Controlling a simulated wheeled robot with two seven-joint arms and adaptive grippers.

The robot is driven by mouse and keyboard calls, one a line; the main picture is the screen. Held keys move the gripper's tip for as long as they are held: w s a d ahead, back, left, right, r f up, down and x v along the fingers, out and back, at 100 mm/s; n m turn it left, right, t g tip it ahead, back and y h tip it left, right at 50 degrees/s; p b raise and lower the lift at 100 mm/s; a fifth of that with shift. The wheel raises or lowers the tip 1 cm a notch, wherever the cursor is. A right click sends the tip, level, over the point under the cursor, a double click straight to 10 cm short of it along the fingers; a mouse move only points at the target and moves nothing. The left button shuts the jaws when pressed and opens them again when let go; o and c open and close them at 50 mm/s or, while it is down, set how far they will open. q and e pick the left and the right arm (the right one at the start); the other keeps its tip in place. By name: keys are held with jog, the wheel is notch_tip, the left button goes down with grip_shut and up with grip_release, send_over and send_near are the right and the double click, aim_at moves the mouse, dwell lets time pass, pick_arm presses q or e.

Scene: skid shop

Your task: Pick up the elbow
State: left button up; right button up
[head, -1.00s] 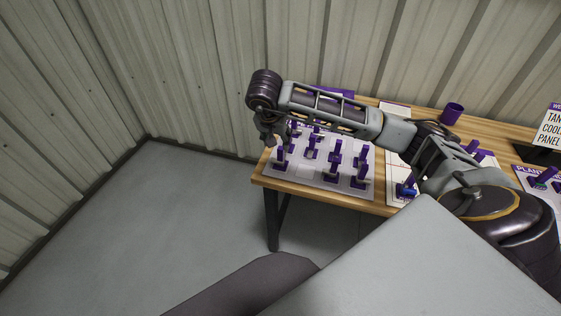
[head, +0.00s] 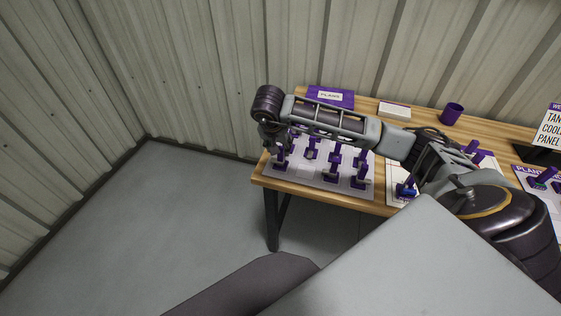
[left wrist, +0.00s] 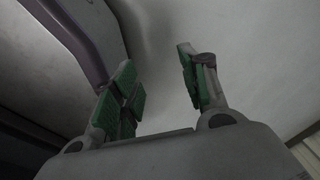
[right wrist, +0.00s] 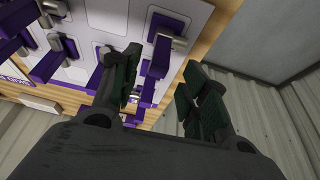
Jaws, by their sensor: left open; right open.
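Several purple stands, some bearing small silver fittings, rise from a white board (head: 317,177) on the wooden table. I cannot tell which fitting is the elbow. In the right wrist view, a silver fitting (right wrist: 172,41) on a purple stand (right wrist: 160,58) shows beyond and between my fingers. My right gripper (right wrist: 163,77) is open and empty. In the head view it hangs over the board's left end, small and partly hidden by its own wrist. My left gripper (left wrist: 156,72) is open and empty, facing a plain grey surface; it is outside the head view.
A purple box (head: 330,97) with a white label, a pale block (head: 394,110) and a purple cup (head: 452,113) stand along the table's back. A blue item (head: 405,191) lies right of the board. The corrugated wall (head: 230,80) is close behind. Floor left of the table is clear.

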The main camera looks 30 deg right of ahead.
aim_at(281, 150)
jog(key=shift+x, duration=2.15)
jog(key=shift+d, duration=0.1)
jog(key=shift+c, duration=0.3)
grip_shut()
